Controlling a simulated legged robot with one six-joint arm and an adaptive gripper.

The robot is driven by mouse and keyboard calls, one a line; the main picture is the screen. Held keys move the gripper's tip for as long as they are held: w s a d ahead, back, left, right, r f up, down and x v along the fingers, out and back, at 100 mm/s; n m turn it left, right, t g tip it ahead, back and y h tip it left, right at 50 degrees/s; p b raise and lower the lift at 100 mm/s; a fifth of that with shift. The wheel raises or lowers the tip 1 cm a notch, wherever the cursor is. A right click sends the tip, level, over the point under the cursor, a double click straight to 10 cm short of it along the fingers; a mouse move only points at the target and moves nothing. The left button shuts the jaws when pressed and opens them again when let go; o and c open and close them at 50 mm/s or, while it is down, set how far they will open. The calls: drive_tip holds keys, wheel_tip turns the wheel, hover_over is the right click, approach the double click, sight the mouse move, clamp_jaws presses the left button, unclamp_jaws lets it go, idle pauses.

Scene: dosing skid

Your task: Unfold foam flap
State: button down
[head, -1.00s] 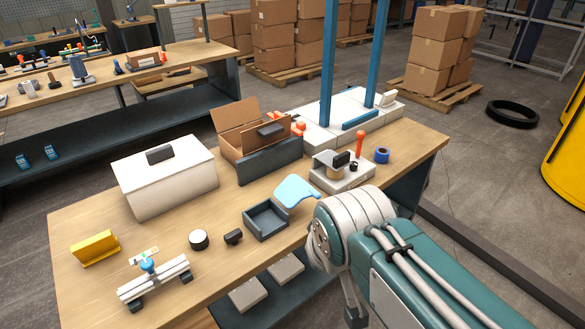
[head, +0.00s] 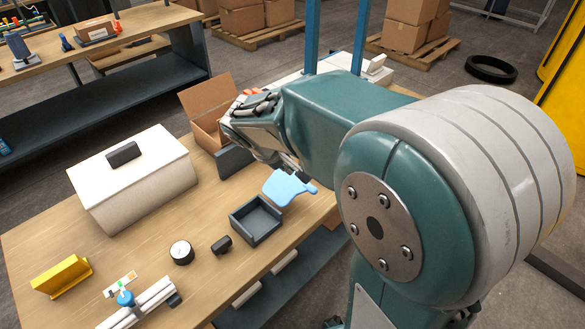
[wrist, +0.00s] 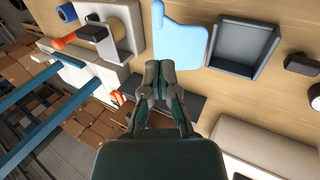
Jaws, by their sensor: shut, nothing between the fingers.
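The light blue flap (head: 284,187), a flat piece with a narrow tab, is beside the dark square tray (head: 257,219) on the bench. Whether it is joined to the tray, I cannot tell. In the wrist view the flap (wrist: 180,42) is just beyond my fingertips, and the tray (wrist: 244,52) is to its right and looks empty. My gripper (wrist: 157,70) is shut and empty, its fingertips close to the flap's near edge in the picture. Whether they touch it is unclear. In the head view my arm hides part of the area behind the flap.
An open cardboard box (head: 205,105) and a white lidded case (head: 135,178) stand on the bench. A black-rimmed dial (head: 181,252) and small black part (head: 222,245) lie left of the tray. In the wrist view, a grey fixture (wrist: 118,28) is left of the flap.

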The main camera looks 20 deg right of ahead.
sight(311, 186)
drive_tip(key=x, duration=1.2)
drive_tip(key=shift+d+f, duration=0.15)
drive_tip(key=shift+f, duration=0.1)
drive_tip(key=shift+d+f, duration=0.1)
drive_tip(key=shift+w+d+f+g+y, duration=0.15)
drive_tip(key=shift+d+f+g+y, duration=0.25)
drive_tip(key=shift+y, duration=0.35)
drive_tip(key=shift+w+d+f+g+y, duration=0.2)
drive_tip(key=shift+d+f+y, duration=0.2)
drive_tip(key=shift+f+y, duration=0.25)
drive_tip(key=shift+x, duration=0.95)
drive_tip(key=shift+d, duration=0.2)
